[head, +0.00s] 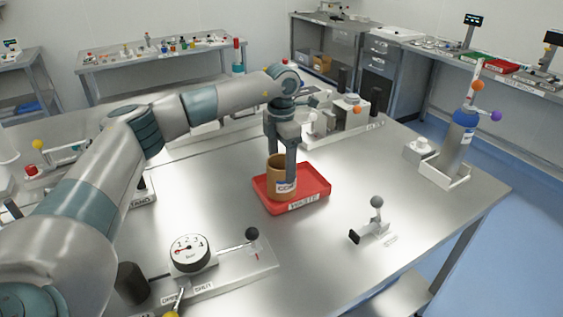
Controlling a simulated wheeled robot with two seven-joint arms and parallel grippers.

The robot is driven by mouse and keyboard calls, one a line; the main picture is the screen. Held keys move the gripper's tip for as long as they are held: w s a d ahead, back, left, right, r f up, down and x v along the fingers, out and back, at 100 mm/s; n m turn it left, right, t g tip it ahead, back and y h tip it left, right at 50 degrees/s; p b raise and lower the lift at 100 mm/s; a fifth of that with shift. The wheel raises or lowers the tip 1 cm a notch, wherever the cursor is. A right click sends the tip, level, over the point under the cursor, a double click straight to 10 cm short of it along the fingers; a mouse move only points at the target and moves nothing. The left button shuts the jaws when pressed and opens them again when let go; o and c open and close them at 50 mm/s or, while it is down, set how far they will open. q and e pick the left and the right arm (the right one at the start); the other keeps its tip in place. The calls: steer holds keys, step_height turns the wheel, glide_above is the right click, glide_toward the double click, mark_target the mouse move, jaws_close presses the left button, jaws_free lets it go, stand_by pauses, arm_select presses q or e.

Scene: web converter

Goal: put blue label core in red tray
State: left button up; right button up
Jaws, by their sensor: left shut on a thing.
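The blue label core (275,182) is a brown cardboard tube with a white and blue label reading CORE on its front. It stands upright over the middle of the red tray (317,191), which bears a WASTE label on its front. I cannot tell whether its bottom touches the tray floor. My left gripper (285,168) points down from above and is shut on the core's wall, with one finger outside in front. My right gripper is not in view.
A small ball-topped lever (376,203) stands right of the tray. A post with a blue band (464,135) is at right. Bare steel surrounds the tray's front.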

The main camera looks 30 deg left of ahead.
arm_select(q)
steer(key=shift+f, duration=0.2)
steer(key=o, duration=1.1)
steer(key=shift+r, duration=0.25)
steer(key=shift+r+b, duration=0.3)
steer(key=shift+r, duration=0.05)
step_height(320, 180, up, 11)
steer(key=b, duration=0.2)
steer(key=shift+b, duration=0.4)
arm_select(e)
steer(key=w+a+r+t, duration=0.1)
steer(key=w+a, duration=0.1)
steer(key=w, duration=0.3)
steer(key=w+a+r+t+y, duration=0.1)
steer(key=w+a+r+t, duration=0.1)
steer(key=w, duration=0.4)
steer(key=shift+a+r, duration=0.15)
